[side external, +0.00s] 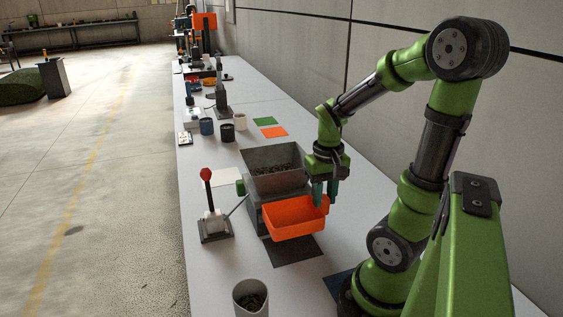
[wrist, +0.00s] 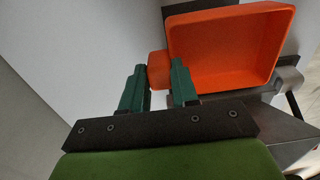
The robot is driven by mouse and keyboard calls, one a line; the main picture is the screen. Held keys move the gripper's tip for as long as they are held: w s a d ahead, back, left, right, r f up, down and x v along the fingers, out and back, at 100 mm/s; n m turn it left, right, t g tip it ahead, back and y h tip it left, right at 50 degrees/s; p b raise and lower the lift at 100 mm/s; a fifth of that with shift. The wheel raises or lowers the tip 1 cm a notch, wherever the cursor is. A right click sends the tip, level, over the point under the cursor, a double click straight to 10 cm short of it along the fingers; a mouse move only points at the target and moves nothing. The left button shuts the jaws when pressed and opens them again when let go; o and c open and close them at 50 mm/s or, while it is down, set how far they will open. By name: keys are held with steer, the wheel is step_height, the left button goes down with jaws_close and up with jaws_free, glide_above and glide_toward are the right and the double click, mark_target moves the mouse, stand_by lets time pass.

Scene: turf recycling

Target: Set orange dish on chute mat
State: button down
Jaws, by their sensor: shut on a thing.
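The orange dish (side external: 294,222) is an empty, open rectangular tray with a small tab on one side. It also shows in the wrist view (wrist: 222,50). My gripper (side external: 326,194) points down at the dish's right side and is shut on its tab, which sits between the green fingers in the wrist view (wrist: 158,72). A dark grey mat (side external: 295,252), apparently the chute mat, lies on the table below the hopper's front. The dish overlaps the mat's far part in the side view. I cannot tell whether the dish touches it.
A grey hopper (side external: 273,158) with dark granules stands just behind the dish. A red-knobbed lever (side external: 207,180) is at left, and a white cup (side external: 250,296) of granules is in front. A blue mat (side external: 337,285) lies near my base.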

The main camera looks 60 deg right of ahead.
steer(key=shift+f, duration=3.75)
steer(key=shift+f, duration=0.25)
steer(key=shift+c, duration=2.3)
jaws_free()
step_height(320, 180, up, 17)
steer(key=shift+f, duration=0.1)
